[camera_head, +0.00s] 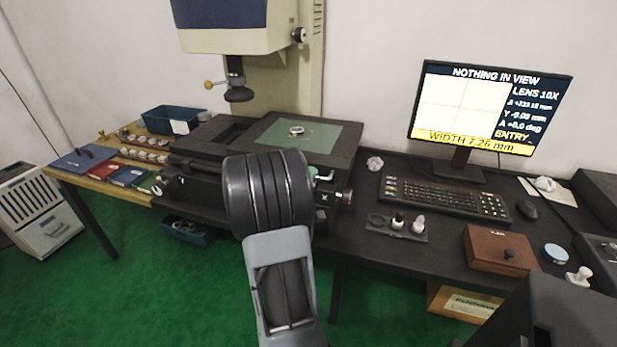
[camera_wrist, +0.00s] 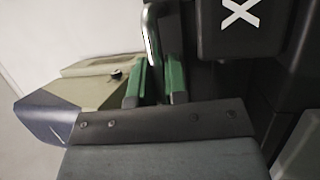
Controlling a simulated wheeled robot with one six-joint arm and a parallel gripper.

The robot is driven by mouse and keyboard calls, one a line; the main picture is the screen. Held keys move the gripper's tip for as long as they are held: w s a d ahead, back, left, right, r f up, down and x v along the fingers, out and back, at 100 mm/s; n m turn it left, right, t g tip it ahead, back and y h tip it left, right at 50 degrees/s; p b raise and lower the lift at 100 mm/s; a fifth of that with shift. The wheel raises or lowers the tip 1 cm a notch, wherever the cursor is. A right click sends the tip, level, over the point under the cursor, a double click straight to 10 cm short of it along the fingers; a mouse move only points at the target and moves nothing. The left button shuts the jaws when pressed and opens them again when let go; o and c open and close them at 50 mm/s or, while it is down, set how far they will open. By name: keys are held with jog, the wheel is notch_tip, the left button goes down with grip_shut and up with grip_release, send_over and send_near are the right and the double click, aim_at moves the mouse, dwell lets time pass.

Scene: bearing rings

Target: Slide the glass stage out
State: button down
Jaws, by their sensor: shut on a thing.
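The glass stage (camera_head: 273,137) is a greenish pane in a black frame on the measuring machine, under the lens head (camera_head: 238,92). A small metal ring (camera_head: 296,131) lies on the glass. In the wrist view my gripper (camera_wrist: 156,75) has green fingers on both sides of a bent silver bar handle (camera_wrist: 152,38), and it is shut on this handle. A black block marked with a white X (camera_wrist: 235,20) is close to the right of the fingers. In the head view my arm hides most of the gripper and the front of the stage.
A crank knob (camera_head: 346,197) sticks out right of my wrist. A monitor (camera_head: 490,108) reads "NOTHING IN VIEW". The keyboard (camera_head: 440,196), a small tray (camera_head: 397,229) and a wooden box (camera_head: 499,250) stand to the right. A blue bin (camera_head: 172,120) and ring racks are left.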

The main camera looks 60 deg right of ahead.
jog(key=c, duration=1.2)
grip_release()
jog(key=shift+s, duration=0.15)
jog(key=shift+o, duration=0.2)
jog(key=b+v, duration=0.1)
jog(key=v, duration=1.2)
jog(key=shift+a, duration=0.35)
